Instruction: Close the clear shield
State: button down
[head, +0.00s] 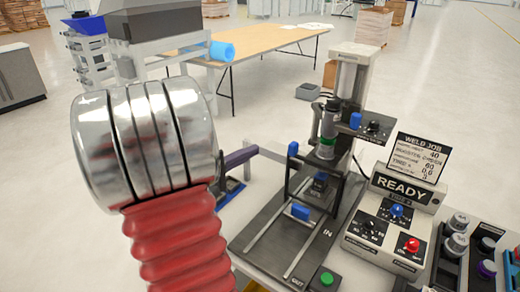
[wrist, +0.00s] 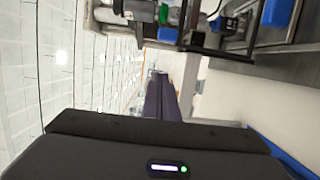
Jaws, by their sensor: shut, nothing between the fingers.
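The welding press (head: 352,85) stands right of centre on a dark base plate (head: 270,250), with a spindle (head: 327,130) over a small blue-topped part (head: 320,180). A dark upright frame (head: 288,178) with a blue knob (head: 293,149) stands at the press's left side. I cannot clearly make out the clear shield's pane or tell its position. My gripper (head: 254,150), with purple fingers, is left of this frame and looks apart from it. In the wrist view the fingers (wrist: 162,80) are together and empty. My red and silver arm hides part of the scene.
A control box reading READY (head: 402,190) stands right of the press, with a row of dark knobbed modules (head: 470,245) further right. A blue block (head: 300,211) sits between the rails, and a green button (head: 327,278) is at the front. A wooden table (head: 255,42) stands behind.

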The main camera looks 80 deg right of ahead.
jog(key=v, duration=0.3)
dwell(0.9)
